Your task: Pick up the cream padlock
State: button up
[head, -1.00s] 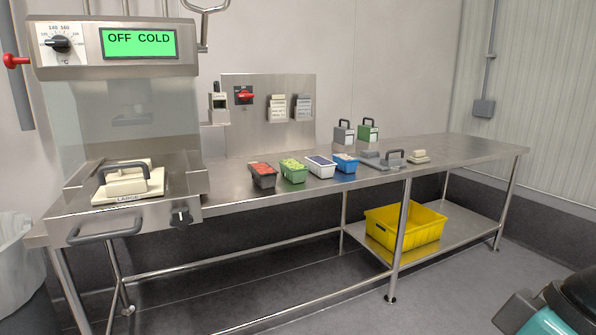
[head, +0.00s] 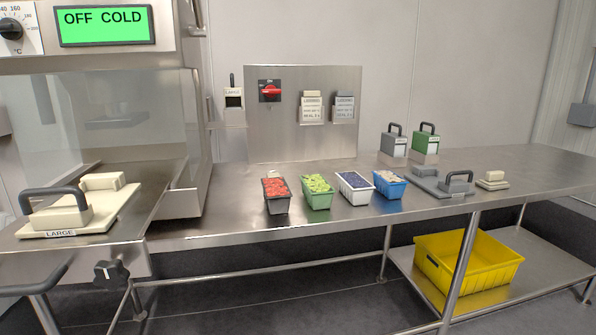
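Two similar shackled blocks, one grey (head: 394,146) and one green (head: 425,143), stand at the back of the steel bench (head: 335,213). My gripper is not in view.
A red rotary switch (head: 270,91) and two tag holders are on the panel. Several filled trays, such as the red-filled one (head: 276,195), line the bench. A machine with a cream handled plate (head: 110,213) is left. A yellow crate (head: 468,266) sits on the lower shelf.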

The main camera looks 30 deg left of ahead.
aim_at(269, 174)
jog(key=u, duration=0.15)
jog(key=i, duration=0.85)
jog(key=u, duration=1.15)
jog(key=i, duration=0.7)
jog(key=u, duration=0.8)
